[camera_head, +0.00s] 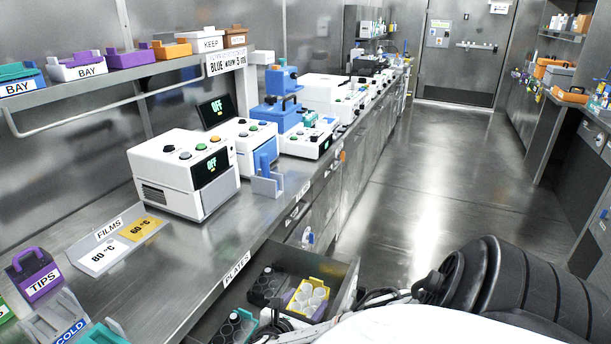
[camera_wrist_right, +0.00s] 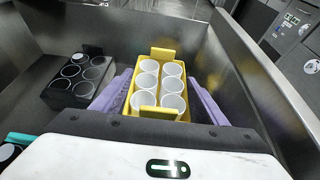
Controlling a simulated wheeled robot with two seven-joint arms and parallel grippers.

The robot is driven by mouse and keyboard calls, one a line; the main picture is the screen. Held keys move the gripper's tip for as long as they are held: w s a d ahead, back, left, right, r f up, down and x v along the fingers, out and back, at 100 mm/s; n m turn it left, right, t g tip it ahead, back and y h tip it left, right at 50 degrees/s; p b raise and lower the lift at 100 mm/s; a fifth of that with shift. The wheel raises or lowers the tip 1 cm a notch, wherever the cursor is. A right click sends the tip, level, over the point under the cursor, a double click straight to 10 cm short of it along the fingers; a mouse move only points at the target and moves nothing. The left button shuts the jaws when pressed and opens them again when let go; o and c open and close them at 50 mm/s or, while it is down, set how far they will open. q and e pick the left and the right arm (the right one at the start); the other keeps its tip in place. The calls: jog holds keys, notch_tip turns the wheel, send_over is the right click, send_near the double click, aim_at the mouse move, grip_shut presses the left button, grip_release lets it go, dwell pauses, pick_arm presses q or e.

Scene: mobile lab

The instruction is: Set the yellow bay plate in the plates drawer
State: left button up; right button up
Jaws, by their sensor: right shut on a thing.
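The yellow bay plate (camera_wrist_right: 151,115), a yellow rack with white round wells and raised end tabs, is inside the open plates drawer (camera_wrist_right: 250,75). It also shows in the head view (camera_head: 323,284), inside the drawer (camera_head: 344,287) below the PLATES label. My right gripper (camera_wrist_right: 158,88) is shut on the plate, with its purple fingers along the plate's two long sides. The plate looks level. Whether its underside touches the drawer floor is hidden. My left gripper is in neither view.
A black plate (camera_wrist_right: 78,85) with round wells lies in the drawer left of the yellow one. A teal-edged dark plate (camera_head: 235,327) lies nearer in the drawer. Drawer walls stand close around. The counter (camera_head: 190,250) above holds white devices and a TIPS box (camera_head: 38,277).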

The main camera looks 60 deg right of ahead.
jog(key=shift+f+b, duration=0.3)
jog(key=shift+f, duration=0.2)
jog(key=shift+f, duration=0.15)
jog(key=o, duration=1.1)
jog(key=shift+r, duration=0.45)
jog(key=p+v, duration=0.1)
jog(key=v, duration=0.6)
jog(key=shift+a+r+p, duration=0.25)
jog(key=shift+r+p, duration=0.1)
